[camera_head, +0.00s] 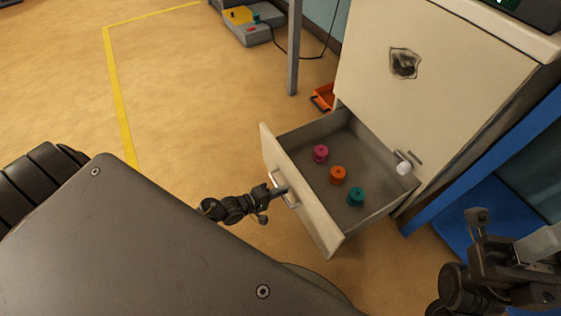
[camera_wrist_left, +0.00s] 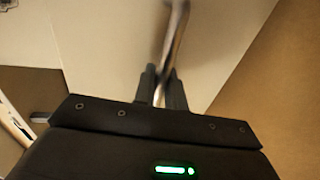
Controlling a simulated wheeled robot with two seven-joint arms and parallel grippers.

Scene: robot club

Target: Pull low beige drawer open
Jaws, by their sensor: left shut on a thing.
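The low beige drawer (camera_head: 309,214) is pulled out of the beige cabinet (camera_head: 430,70) and stands open. Inside it lie a pink spool (camera_head: 320,154), an orange spool (camera_head: 338,175), a teal spool (camera_head: 356,196) and a white piece (camera_head: 403,168) near the back right. My left gripper (camera_head: 279,191) is at the drawer front and shut on its metal handle (camera_head: 292,203). In the left wrist view the handle (camera_wrist_left: 176,35) runs between the two fingers (camera_wrist_left: 161,88). My right gripper (camera_head: 505,268) is at the lower right, away from the drawer; its fingertips do not show clearly.
An orange bin (camera_head: 323,97) sits on the floor behind the drawer, beside a grey post (camera_head: 294,48). A blue frame (camera_head: 490,155) stands right of the cabinet. A grey and yellow box (camera_head: 247,22) lies at the back. The floor to the left is clear.

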